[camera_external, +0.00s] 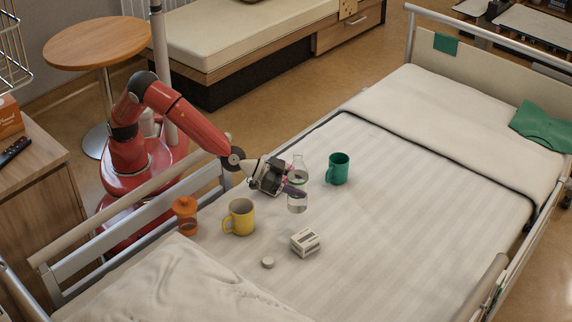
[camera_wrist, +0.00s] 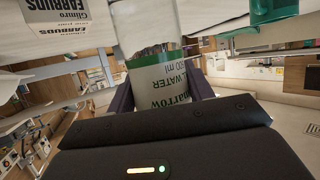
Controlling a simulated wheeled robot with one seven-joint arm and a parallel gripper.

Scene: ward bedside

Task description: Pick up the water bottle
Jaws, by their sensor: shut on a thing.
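The water bottle (camera_external: 298,204) is clear and stands upright over the bed, with its neck above my gripper and its base below. My gripper (camera_external: 296,190) is shut around the middle of the bottle. In the wrist view, the bottle (camera_wrist: 150,35) sits between the dark fingers of my gripper (camera_wrist: 163,93), and its white label with green lettering reads "WATER" and "500 ml". Part of the bottle is hidden by the fingers. I cannot tell whether its base touches the sheet.
A green mug (camera_external: 338,169) stands right of the bottle. A white earbuds box (camera_external: 305,242) and a small white disc (camera_external: 268,262) lie in front.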

